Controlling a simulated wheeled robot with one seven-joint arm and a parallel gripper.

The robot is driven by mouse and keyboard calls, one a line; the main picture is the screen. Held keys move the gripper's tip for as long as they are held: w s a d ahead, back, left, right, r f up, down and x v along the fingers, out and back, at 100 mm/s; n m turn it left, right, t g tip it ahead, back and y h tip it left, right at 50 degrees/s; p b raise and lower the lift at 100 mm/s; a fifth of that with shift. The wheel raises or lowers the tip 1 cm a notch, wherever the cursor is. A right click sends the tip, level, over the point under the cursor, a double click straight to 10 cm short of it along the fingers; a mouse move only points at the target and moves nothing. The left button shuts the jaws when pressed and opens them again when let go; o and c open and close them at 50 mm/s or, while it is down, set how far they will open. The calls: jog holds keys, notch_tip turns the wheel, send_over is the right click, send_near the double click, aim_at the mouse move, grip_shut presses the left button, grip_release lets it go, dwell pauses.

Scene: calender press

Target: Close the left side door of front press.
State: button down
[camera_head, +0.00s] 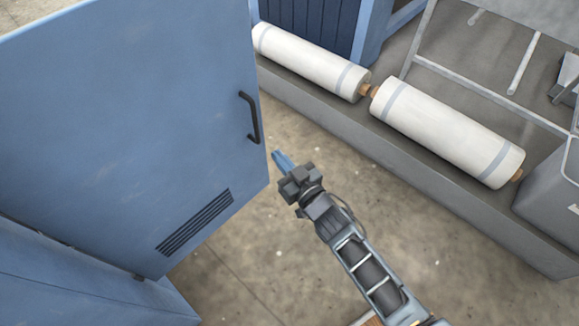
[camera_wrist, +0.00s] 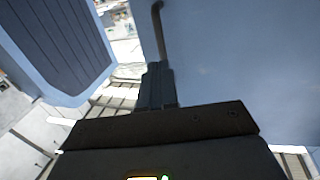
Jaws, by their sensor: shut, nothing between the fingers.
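A blue cabinet door (camera_head: 120,110) stands open at the left in the head view, with a black handle (camera_head: 250,118) near its right edge and a slotted vent (camera_head: 195,222) low down. My gripper (camera_head: 279,158) is shut and empty, just right of the door's free edge and below the handle. In the wrist view the shut fingers (camera_wrist: 157,80) point up, with the blue door surface (camera_wrist: 250,60) on the right. The handle (camera_wrist: 158,30) shows just above the fingertips there. I cannot tell whether the fingers touch the door.
A blue press body (camera_head: 70,285) lies at the lower left. Two white rolls (camera_head: 310,60) and (camera_head: 445,130) lie on a low grey platform (camera_head: 400,170) at the upper right. A grey bin (camera_head: 555,190) stands at the right edge. Bare concrete floor (camera_head: 250,265) lies below my arm.

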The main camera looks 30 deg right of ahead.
aim_at(258, 133)
jog(key=w, duration=0.2)
jog(key=w+b, duration=0.1)
jog(key=w, duration=0.4)
jog(key=shift+w+a+b, duration=0.25)
jog(key=shift+a+b, duration=0.05)
jog(key=shift+b, duration=0.1)
